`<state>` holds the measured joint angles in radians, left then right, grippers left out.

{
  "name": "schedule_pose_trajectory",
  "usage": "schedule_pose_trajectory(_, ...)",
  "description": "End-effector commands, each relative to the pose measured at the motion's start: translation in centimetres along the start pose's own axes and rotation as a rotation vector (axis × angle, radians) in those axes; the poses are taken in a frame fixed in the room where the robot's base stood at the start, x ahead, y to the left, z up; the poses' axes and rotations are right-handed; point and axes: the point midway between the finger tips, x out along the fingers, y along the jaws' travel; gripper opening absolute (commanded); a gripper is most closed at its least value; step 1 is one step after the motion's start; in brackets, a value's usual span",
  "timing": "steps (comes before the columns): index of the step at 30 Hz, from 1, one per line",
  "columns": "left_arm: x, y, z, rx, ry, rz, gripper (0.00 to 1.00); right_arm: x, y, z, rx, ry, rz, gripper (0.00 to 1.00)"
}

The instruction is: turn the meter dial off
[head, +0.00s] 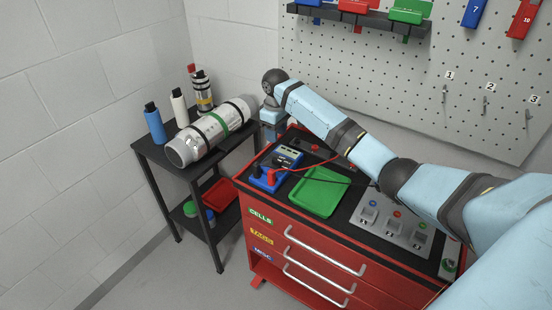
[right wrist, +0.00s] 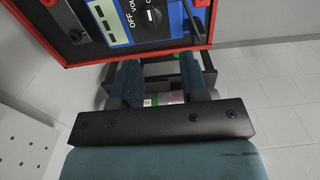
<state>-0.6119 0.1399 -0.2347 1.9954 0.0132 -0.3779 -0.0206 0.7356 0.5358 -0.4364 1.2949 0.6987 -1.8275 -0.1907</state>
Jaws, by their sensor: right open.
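The blue meter (head: 288,155) lies on the black top of the red tool cabinet, near its left end, with red and black leads by it. In the right wrist view the meter (right wrist: 116,32) shows at the top, with "OFF" printed beside its black dial (right wrist: 153,18). I cannot tell which mark the dial points to. My right gripper (head: 270,128) is by the cabinet's back left corner, beyond the meter, its fingertips partly hidden. In the right wrist view the right gripper (right wrist: 160,82) is open, with nothing held, and apart from the dial. My left gripper is not in view.
A green tray (head: 318,192) and a grey switch panel (head: 390,222) share the cabinet top with the meter. A black cart (head: 153,160) at the left holds a large metal cylinder (head: 212,130) and several bottles, close to my right gripper. A pegboard (head: 400,85) stands behind.

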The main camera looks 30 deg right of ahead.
Motion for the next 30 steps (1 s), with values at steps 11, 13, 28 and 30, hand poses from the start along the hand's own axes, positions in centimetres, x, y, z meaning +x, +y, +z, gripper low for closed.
schedule_pose_trajectory(11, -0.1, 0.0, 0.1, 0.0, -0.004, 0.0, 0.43, 1.2, 1.7, -0.3, 0.017, -0.007, -0.009, 0.4)
schedule_pose_trajectory(13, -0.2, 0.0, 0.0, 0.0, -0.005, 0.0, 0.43, 2.7, 1.6, -0.3, 0.017, -0.007, -0.01, 0.4)
schedule_pose_trajectory(28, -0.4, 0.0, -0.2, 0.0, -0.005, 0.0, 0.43, 11.5, 1.6, -0.3, 0.016, -0.004, -0.008, 0.4)
schedule_pose_trajectory(30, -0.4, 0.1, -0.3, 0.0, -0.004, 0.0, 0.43, 11.9, 1.6, -0.3, 0.016, -0.003, -0.008, 0.4)
